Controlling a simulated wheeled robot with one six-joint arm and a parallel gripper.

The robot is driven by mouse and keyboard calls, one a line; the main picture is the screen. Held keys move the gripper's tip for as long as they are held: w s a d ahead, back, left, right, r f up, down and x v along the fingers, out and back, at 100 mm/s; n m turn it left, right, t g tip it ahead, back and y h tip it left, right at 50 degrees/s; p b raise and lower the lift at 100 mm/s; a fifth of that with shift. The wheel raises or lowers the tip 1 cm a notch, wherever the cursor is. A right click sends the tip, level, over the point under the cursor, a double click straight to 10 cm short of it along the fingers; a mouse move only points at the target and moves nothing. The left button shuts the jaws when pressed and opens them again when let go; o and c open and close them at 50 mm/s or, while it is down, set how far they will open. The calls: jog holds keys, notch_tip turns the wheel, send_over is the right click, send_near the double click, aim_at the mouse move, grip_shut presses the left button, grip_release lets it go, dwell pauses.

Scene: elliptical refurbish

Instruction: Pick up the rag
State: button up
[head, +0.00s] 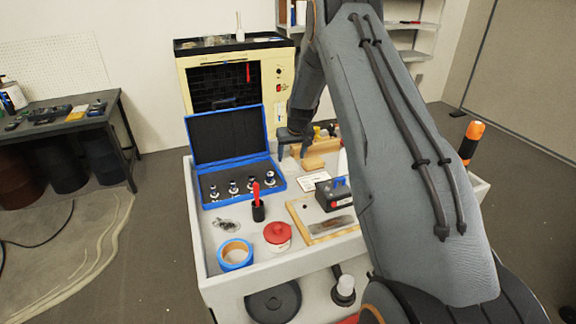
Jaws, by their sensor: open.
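I cannot pick out a rag for certain. A small crumpled grey item (228,225) lies on the cart top, left of the black cup with a red tool; it is too small to tell whether it is cloth. My gripper (294,148) hangs over the back part of the cart, right of the open blue case (226,137). Its jaws are open and seem empty, beside a wooden block (316,155). My arm covers the right part of the cart top.
The white cart (208,262) also holds blue tape (235,254), a red-lidded jar (277,236), a board with a metal plate (325,226) and a black-and-blue box (333,195). A dark workbench (70,122) stands left, a yellow cabinet (237,62) behind. The floor between bench and cart is mostly clear.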

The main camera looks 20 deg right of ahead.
aim_at(289, 164)
jog(key=shift+p+x, duration=1.3)
jog(key=shift+x, duration=1.2)
jog(key=shift+a+f, duration=0.15)
jog(key=shift+f, duration=0.05)
jog(key=shift+f, duration=0.1)
jog(key=shift+c, duration=0.4)
jog(key=c, duration=0.7)
